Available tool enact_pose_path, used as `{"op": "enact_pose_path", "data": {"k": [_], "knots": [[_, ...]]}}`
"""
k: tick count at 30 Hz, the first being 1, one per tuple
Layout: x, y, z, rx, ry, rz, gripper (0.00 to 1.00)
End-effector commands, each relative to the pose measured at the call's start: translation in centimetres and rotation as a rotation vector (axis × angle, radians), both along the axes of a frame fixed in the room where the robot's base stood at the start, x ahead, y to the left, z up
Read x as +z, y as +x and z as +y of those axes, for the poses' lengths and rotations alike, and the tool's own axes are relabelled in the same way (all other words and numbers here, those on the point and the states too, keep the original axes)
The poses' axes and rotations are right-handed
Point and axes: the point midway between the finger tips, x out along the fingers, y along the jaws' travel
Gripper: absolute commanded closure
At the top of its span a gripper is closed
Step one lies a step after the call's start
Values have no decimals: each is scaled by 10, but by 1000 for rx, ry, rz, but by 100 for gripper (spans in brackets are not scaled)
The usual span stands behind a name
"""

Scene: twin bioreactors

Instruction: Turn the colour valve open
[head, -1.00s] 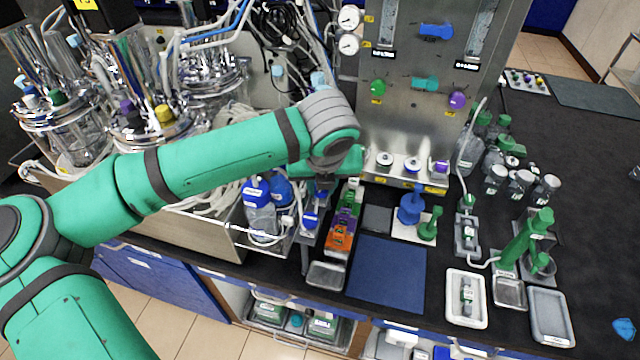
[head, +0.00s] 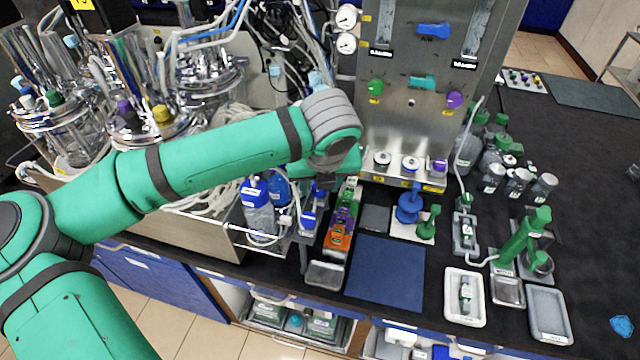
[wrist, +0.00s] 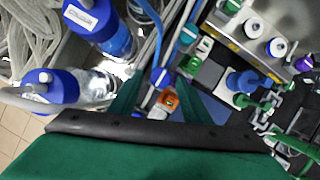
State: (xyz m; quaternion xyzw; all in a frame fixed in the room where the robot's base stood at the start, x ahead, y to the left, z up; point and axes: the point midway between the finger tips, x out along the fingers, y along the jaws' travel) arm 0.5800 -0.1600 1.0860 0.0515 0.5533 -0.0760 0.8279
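The upright steel panel (head: 408,130) carries a blue lever valve (head: 433,30) near its top and a teal lever valve (head: 423,82) below it. Both levers lie roughly crosswise. A green knob (head: 376,87) is left of the teal lever and a purple knob (head: 454,99) is right of it. I cannot tell which one is the colour valve. My gripper (wrist: 158,88) shows two green fingers, apart, with nothing held between them. In the head view it points down below the panel's left side, mostly hidden by my wrist, and touches no valve.
Blue-capped bottles (head: 257,205) stand close to my gripper on the left, beside a row of coloured blocks (head: 340,235). A blue mat (head: 386,273) lies clear in front. Glass bioreactors and tubing crowd the left. A green stand (head: 522,240) and trays are right.

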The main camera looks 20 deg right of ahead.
Motion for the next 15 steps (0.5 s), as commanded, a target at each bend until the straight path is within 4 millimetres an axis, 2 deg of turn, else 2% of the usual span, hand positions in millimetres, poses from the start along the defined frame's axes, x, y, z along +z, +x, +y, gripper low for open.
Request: {"op": "enact_pose_path", "data": {"k": [7,15], "knots": [[15,-6,1,-2,0,-2,57],[62,-25,4,-1,1,-3,57]]}}
